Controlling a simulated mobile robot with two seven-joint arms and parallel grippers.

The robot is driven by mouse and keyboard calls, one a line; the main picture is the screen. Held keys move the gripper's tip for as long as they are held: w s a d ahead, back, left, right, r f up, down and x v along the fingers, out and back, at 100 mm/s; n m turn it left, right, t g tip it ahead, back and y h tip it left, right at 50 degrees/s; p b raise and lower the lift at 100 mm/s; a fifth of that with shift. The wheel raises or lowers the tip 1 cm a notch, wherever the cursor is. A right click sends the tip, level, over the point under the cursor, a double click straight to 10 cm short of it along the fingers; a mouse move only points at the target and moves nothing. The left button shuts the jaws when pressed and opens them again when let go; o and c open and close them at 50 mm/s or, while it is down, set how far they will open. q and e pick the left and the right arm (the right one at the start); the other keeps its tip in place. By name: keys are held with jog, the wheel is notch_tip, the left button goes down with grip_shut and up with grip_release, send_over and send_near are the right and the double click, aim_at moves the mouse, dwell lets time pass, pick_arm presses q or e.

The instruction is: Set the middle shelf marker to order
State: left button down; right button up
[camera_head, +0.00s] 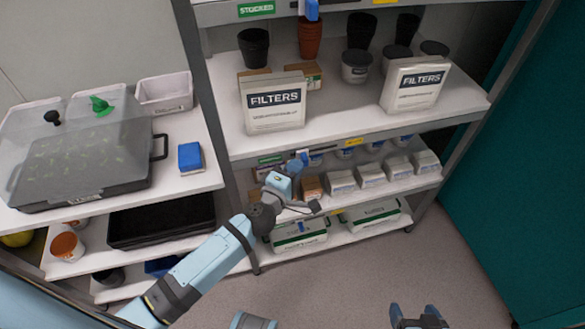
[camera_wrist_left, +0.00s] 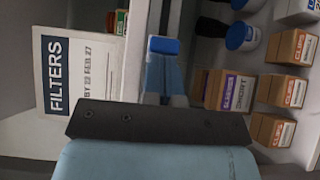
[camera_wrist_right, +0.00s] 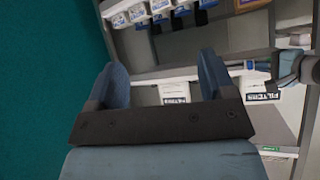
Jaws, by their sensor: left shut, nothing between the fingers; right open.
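The middle shelf's front edge carries a green label (camera_head: 271,159) at left and a yellow label (camera_head: 353,142) at right. A blue marker (camera_head: 304,156) sits on that edge between them, nearer the green label. A blue block, apparently this marker, shows in the left wrist view (camera_wrist_left: 164,46) just beyond my fingertips. My left gripper (camera_head: 297,165) is shut and empty, at or very close to the marker; I cannot tell whether they touch. My right gripper (camera_head: 415,312) is open and empty, low in front of the rack; it also shows in the right wrist view (camera_wrist_right: 162,75).
A top-shelf blue marker (camera_head: 312,10) and a lower one (camera_head: 301,227) sit on other edges. Filter boxes (camera_head: 274,104) and pots stand above; small cartons (camera_head: 340,181) line the middle shelf. A propagator tray (camera_head: 80,150) is at left. The floor (camera_head: 340,280) is clear.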

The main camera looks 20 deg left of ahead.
pick_arm(q)
jog(key=w+d+p, duration=0.1)
jog(key=w+d, duration=0.3)
jog(key=d, duration=0.2)
jog(key=shift+r+p, duration=0.15)
jog(key=shift+p, duration=0.2)
pick_arm(e)
jog(key=shift+s+r, duration=0.15)
jog(key=shift+r, duration=0.2)
pick_arm(q)
jog(key=shift+w+d, duration=0.1)
